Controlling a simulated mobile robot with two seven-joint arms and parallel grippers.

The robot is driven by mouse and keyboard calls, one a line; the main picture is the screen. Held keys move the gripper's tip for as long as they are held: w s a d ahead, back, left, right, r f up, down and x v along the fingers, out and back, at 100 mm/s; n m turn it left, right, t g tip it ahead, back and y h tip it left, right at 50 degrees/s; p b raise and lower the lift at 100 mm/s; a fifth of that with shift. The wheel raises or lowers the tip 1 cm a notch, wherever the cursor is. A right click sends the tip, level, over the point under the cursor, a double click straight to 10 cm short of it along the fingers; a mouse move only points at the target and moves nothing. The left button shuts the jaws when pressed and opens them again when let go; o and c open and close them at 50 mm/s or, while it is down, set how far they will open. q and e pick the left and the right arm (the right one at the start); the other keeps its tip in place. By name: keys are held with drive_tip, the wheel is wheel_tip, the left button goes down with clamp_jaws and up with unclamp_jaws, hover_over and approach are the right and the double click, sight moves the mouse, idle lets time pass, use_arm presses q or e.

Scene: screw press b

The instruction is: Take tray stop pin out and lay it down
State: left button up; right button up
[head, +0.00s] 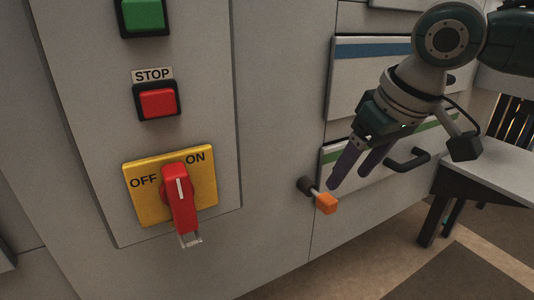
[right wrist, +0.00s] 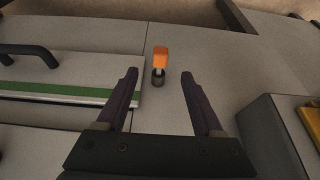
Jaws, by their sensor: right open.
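The tray stop pin has an orange block head (head: 326,203) on a metal shank that sits in a dark round socket (head: 306,186) on the grey machine front. In the right wrist view the orange pin head (right wrist: 160,55) shows ahead of the fingers, roughly between their tips, with the dark socket (right wrist: 158,78) below it. My right gripper (head: 350,183) is open, with its two dark purple fingers apart and nothing between them. In the head view it is just above and right of the pin, apart from it. My left gripper is out of view.
A drawer front with a green stripe and a black handle (head: 407,159) lies beside the pin. A yellow plate with a red rotary switch (head: 180,198) and a red stop button (head: 157,102) are at left. A grey table (head: 500,170) stands at right.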

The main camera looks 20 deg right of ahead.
sight(331, 201)
drive_tip(key=b+x, duration=0.3)
drive_tip(key=x, duration=0.4)
drive_tip(key=shift+w+f, duration=0.1)
drive_tip(key=shift+f, duration=0.25)
drive_tip(key=shift+c, duration=0.3)
drive_tip(key=c, duration=0.8)
clamp_jaws()
drive_tip(key=shift+o, duration=1)
unclamp_jaws()
clamp_jaws()
